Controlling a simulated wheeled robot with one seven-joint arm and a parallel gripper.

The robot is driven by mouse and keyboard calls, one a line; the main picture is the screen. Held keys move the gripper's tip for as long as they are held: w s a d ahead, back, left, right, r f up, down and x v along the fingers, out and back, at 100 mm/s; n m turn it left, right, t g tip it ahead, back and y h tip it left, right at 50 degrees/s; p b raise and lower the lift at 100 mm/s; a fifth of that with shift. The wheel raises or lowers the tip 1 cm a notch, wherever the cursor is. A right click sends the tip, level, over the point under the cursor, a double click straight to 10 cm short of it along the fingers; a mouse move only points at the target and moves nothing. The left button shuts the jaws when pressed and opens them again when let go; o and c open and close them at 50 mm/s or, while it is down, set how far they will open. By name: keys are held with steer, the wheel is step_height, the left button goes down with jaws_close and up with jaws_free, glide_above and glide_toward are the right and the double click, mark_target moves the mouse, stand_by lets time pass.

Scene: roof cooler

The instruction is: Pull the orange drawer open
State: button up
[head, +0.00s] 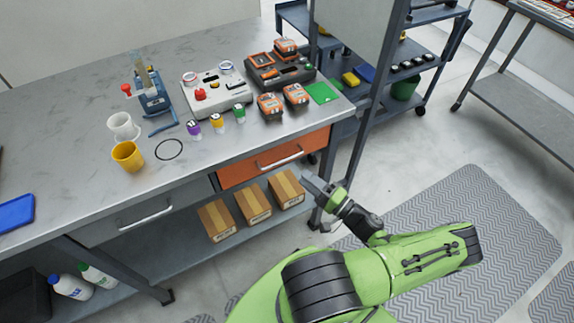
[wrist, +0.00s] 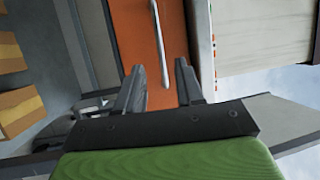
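The orange drawer (head: 273,161) is set under the workbench top, right of a grey drawer, and its front looks flush with the bench. Its silver bar handle (head: 280,158) runs along the front. In the head view my gripper (head: 308,181) is in front of and a little below the drawer's right part. In the wrist view the orange drawer front (wrist: 138,38) is ahead, and its handle (wrist: 160,45) lies beyond and between the two spread fingers of my gripper (wrist: 160,85). The fingers are open and empty, and do not appear to touch the handle.
The grey drawer (head: 140,215) has a similar handle. Cardboard boxes (head: 253,203) stand on the lower shelf below the orange drawer. A bench leg (head: 325,185) is close to my gripper. Tools, cups and battery chargers stand on the benchtop (head: 60,120). Floor mats (head: 490,220) lie at right.

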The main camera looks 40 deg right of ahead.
steer(key=w+r, duration=0.1)
steer(key=w, duration=0.6)
steer(key=shift+w+a+r, duration=0.15)
steer(key=shift+w+a, duration=0.15)
steer(key=shift+a, duration=0.1)
jaws_close()
stand_by(0.8)
